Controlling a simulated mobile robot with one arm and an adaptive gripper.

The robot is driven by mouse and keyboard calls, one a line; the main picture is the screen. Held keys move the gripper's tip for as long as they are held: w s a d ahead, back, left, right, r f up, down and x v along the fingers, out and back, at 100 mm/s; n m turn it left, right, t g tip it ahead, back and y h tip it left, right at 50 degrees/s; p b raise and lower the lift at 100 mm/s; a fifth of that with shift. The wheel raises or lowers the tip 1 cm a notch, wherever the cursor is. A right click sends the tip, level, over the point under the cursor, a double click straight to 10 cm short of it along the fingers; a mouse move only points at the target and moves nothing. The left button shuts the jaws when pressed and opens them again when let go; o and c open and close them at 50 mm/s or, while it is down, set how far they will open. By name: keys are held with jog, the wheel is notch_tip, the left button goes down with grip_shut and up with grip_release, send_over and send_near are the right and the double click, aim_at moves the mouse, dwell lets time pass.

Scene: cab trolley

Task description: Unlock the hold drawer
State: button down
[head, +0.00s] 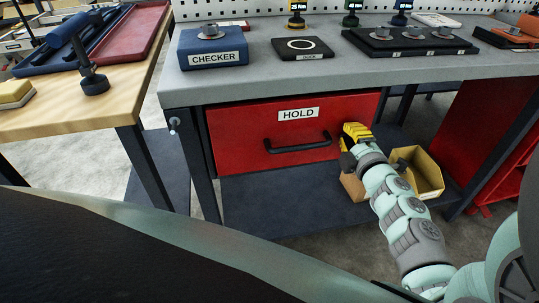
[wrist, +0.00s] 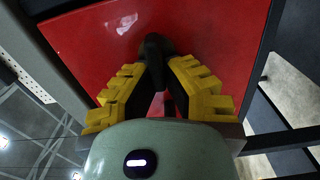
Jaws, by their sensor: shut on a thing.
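The red hold drawer (head: 235,136), labelled HOLD, sits under the grey bench and looks closed. Its black handle (head: 298,146) is left of my gripper (head: 350,132), which reaches the right part of the drawer front and does not hold the handle. In the wrist view, my gripper's yellow fingers (wrist: 157,70) converge on a small dark thing (wrist: 153,47) in front of the red panel (wrist: 205,28). The fingers hide most of it, so I cannot tell whether it is a key or part of a lock. No keyhole shows clearly.
An open cardboard-coloured bin (head: 425,172) stands on the lower shelf (head: 280,203), close beside my arm. A blue CHECKER box (head: 213,48) and black plates stand on the bench top (head: 265,88). A wooden table (head: 110,100) is at left. A small metal peg (head: 174,124) is on the bench's left side.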

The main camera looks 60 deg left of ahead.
jog(key=shift+f+n, duration=0.15)
jog(key=shift+n, duration=0.35)
jog(key=c, duration=1)
grip_release()
jog(key=shift+a, duration=0.1)
jog(key=shift+c, duration=0.2)
jog(key=v, duration=1.2)
